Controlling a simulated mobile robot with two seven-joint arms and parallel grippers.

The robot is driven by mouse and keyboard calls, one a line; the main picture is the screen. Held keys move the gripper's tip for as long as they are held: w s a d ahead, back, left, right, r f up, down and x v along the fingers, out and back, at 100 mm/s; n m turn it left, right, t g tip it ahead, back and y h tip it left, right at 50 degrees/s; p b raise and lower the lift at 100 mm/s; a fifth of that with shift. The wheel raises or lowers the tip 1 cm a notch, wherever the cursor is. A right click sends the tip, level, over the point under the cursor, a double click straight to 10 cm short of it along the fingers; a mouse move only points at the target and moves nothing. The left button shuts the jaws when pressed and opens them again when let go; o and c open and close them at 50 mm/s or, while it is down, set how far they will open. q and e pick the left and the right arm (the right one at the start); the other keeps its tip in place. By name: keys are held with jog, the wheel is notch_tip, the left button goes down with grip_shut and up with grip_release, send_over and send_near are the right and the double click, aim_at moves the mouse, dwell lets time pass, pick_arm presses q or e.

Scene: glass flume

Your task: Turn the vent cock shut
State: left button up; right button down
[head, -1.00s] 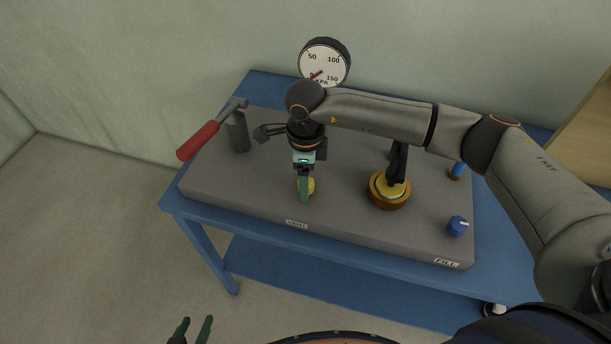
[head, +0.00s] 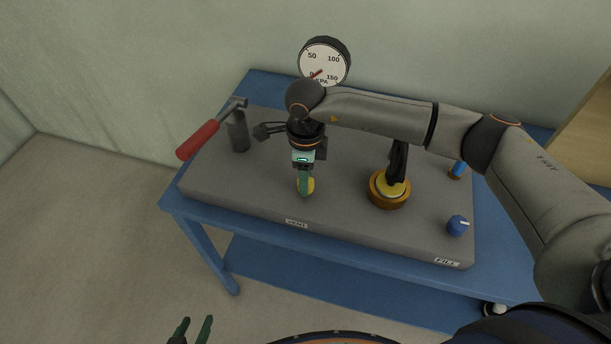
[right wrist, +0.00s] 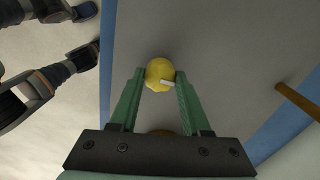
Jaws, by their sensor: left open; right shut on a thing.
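The yellow vent cock (head: 311,186) sits on the grey panel behind the VENT label (head: 297,223). My right gripper (head: 305,190) reaches down over it and partly hides it in the head view. In the right wrist view the round yellow cock (right wrist: 158,70) is between the two green fingertips, which are shut on it from both sides. A short white mark on the cock points to the right in that view. My left gripper (head: 190,330) is open and empty at the bottom edge of the head view, away from the panel.
The grey panel (head: 240,190) lies on a blue table (head: 180,195). A red-handled lever (head: 198,140) stands at the left, and a brass fitting (head: 389,203) and blue knob (head: 457,226) at the right. A gauge (head: 325,62) is behind, its needle near 0.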

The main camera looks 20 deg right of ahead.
jog(key=m+b, duration=0.2)
jog(key=m, duration=0.2)
jog(key=m+b, duration=0.1)
jog(key=m, duration=0.3)
jog(key=shift+m, duration=0.4)
jog(key=m+b, duration=0.1)
jog(key=m, duration=0.3)
jog(key=shift+m+b, duration=0.35)
jog(key=shift+m, duration=1.95)
jog(key=shift+c, duration=1.9)
grip_release()
